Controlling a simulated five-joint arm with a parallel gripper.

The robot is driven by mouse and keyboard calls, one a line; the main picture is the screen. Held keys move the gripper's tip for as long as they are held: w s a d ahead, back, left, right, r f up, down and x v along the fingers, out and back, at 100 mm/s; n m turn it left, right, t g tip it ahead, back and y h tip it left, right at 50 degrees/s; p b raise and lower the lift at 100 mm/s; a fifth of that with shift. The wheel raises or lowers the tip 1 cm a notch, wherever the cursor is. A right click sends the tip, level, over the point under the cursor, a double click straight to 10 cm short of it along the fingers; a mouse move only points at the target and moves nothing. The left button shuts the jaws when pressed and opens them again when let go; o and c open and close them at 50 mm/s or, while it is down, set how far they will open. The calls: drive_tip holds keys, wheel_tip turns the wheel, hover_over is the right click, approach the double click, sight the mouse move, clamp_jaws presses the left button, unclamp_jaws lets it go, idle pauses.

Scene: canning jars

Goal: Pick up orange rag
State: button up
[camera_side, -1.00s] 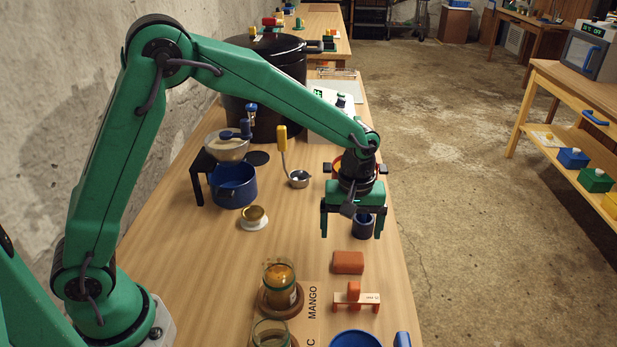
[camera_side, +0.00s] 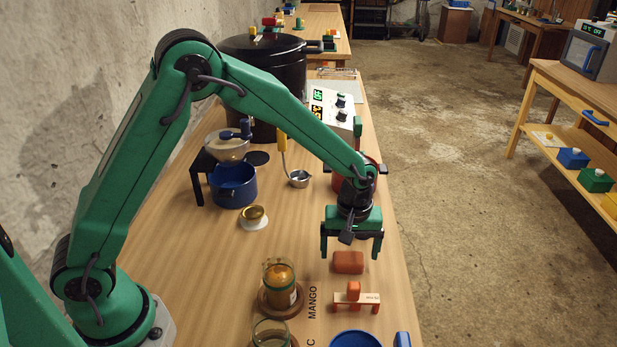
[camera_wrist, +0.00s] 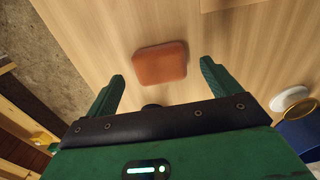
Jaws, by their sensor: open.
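The orange rag (camera_side: 348,262) is a small folded block lying flat on the wooden table, right of the mango jar. In the wrist view the orange rag (camera_wrist: 161,63) lies a little beyond the fingertips, roughly centred between them. In the wrist view my gripper (camera_wrist: 161,70) is open and empty. The exact height between fingertips and rag is hard to tell.
An orange-and-wood stand (camera_side: 355,297) sits in front of the rag. An amber jar (camera_side: 279,284) stands on a round coaster to the left. A blue bowl (camera_side: 355,340) is at the front edge.

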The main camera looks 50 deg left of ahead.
drive_tip(key=shift+f, duration=0.9)
drive_tip(key=c, duration=1.1)
drive_tip(key=shift+o, duration=0.2)
drive_tip(key=shift+r, duration=0.15)
drive_tip(key=shift+r, duration=0.55)
drive_tip(key=r, duration=0.3)
drive_tip(key=shift+s+d+r, duration=0.1)
drive_tip(key=shift+s+d, duration=0.1)
drive_tip(key=s+d+r, duration=0.4)
drive_tip(key=s+d, duration=0.1)
drive_tip(key=s+d+r, duration=0.2)
drive_tip(key=s, duration=0.1)
drive_tip(key=shift+s+d+r, duration=0.15)
drive_tip(key=shift+r, duration=0.1)
